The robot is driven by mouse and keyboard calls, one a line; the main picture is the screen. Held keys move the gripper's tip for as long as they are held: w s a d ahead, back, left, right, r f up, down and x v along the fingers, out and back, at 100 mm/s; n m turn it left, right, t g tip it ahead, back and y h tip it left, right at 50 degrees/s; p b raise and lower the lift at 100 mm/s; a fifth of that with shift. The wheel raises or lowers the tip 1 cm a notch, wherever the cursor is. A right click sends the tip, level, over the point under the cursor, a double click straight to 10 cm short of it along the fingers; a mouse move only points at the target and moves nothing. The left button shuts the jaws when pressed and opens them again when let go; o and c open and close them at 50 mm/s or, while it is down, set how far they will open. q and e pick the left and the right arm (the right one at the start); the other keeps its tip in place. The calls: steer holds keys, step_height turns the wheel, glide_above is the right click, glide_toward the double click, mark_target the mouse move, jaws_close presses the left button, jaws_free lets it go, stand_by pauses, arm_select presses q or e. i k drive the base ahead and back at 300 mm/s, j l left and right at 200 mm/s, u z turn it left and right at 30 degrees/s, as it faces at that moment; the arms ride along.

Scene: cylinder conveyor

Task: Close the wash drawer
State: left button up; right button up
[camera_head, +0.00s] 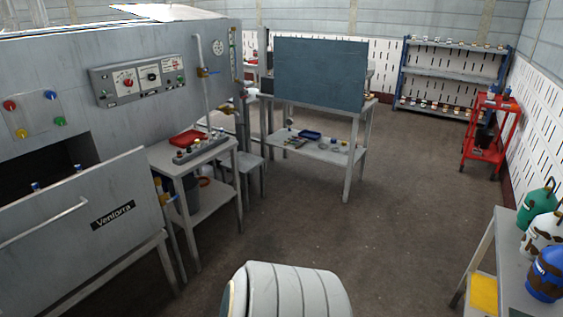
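The wash drawer's grey front panel (130,190), labelled "Ventorra", stands out from the large grey machine (50,140) at the left. A pale bar handle (45,222) runs across the panel and is cut off by the left picture edge. A dark opening shows in the machine behind the panel, and a few blue-topped items (78,168) show just above the panel's top edge. The drawer stands open; most of its inside is hidden by the panel. Neither of my grippers is in view.
A small side table (215,148) with a red tray (188,137) stands close beside the drawer's right edge. A bench with gas cylinders (545,272) is at the lower right. A red cart (488,130) and shelving stand farther back. The middle floor is clear.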

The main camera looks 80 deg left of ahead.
mark_target(54, 238)
steer(key=u, duration=4.4)
